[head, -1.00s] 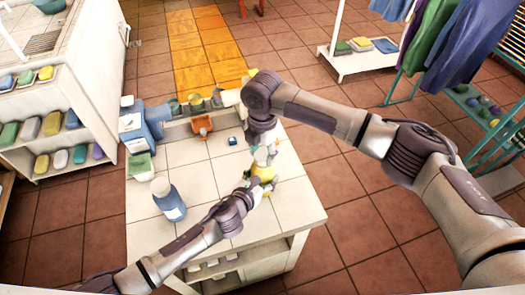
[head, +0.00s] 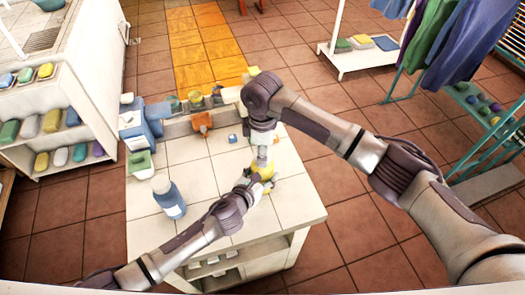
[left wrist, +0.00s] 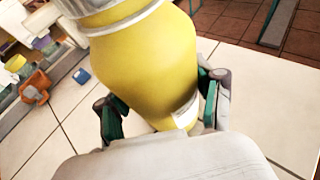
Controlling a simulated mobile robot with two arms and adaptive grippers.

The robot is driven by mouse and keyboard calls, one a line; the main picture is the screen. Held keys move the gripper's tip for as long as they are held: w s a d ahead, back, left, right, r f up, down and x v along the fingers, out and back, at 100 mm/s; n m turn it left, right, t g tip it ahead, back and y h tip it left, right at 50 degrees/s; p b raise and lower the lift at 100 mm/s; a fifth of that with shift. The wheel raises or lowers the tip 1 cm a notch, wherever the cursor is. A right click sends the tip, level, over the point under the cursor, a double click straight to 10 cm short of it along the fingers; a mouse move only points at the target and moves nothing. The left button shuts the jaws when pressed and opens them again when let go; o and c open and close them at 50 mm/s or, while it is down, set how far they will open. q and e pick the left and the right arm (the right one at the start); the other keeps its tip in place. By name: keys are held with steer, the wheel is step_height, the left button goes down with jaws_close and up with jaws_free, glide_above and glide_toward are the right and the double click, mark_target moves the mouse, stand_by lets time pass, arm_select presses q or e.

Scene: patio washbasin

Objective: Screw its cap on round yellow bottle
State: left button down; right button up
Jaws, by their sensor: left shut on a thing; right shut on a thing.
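The round yellow bottle (head: 264,171) stands upright on the white tiled counter (head: 205,170). My left gripper (head: 256,186) is shut on it from the front left. In the left wrist view the bottle (left wrist: 145,65) fills the middle, between the pads of my left gripper (left wrist: 165,112). A pale collar or cap edge (left wrist: 110,18) shows at its top; the rest is cut off there. My right gripper (head: 263,152) points down from above at the bottle's top and is shut. The cap is hidden in or under its fingers, so I cannot tell how it sits.
A blue bottle (head: 169,197) stands at the counter's left, near a green and white sponge holder (head: 140,163). A blue jug (head: 140,130), an orange object (head: 202,121) and a small blue block (head: 232,139) are toward the back. The counter's middle is clear.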

steer(key=m, duration=0.5)
steer(key=shift+a, duration=0.1)
steer(key=m, duration=1.6)
steer(key=shift+m, duration=0.3)
steer(key=m, duration=0.2)
steer(key=shift+m, duration=0.4)
steer(key=m, duration=0.4)
